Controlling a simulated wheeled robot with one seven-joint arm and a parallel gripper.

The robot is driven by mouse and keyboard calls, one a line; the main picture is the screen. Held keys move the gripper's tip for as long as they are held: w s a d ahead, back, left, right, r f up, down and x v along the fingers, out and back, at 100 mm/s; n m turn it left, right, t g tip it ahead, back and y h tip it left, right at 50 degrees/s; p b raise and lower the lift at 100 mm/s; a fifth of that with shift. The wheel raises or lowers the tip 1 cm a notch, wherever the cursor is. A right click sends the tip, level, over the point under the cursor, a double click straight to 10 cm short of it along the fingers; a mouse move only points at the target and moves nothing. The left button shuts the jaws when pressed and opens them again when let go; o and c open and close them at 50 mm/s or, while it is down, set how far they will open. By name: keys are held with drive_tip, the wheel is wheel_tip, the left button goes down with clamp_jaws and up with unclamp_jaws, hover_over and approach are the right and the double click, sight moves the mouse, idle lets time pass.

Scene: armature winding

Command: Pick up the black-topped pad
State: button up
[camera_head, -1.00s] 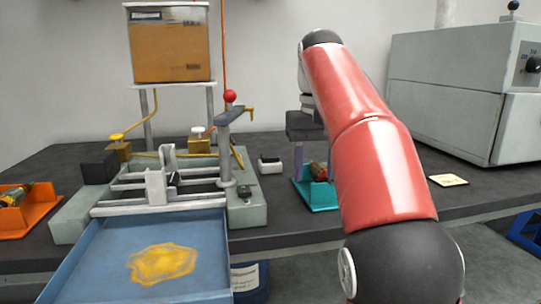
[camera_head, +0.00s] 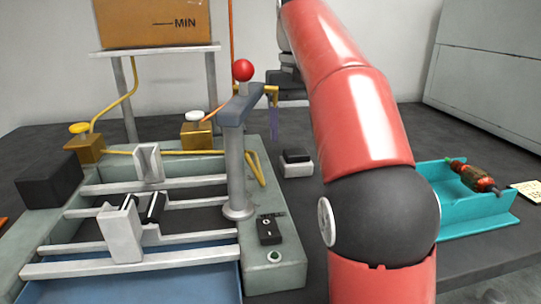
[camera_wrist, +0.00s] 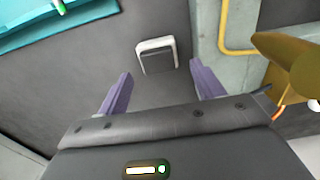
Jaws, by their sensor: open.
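The black-topped pad (camera_head: 297,163) is a small white block with a dark top. It sits on the dark bench just right of the grey-green fixture. In the wrist view the pad (camera_wrist: 157,57) lies beyond the fingertips, roughly centred between them and not touching them. My gripper (camera_wrist: 161,76) is open and empty, with its two purple fingers spread apart. In the head view my gripper (camera_head: 274,120) hangs above and behind the pad, partly hidden by my red arm.
The fixture (camera_head: 272,280) has an upright post with a red ball (camera_head: 243,70) close left of the pad. A brass-coloured part (camera_wrist: 285,60) is near the right finger in the wrist view. A teal tray (camera_head: 460,228) holding an armature (camera_head: 478,178) stands to the right.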

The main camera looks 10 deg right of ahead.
sight(297, 153)
drive_tip(key=shift+s+d+f, duration=0.15)
drive_tip(key=shift+s+f, duration=0.05)
drive_tip(key=shift+f, duration=3.3)
drive_tip(key=c, duration=0.8)
drive_tip(key=shift+o, duration=0.2)
drive_tip(key=shift+r, duration=0.1)
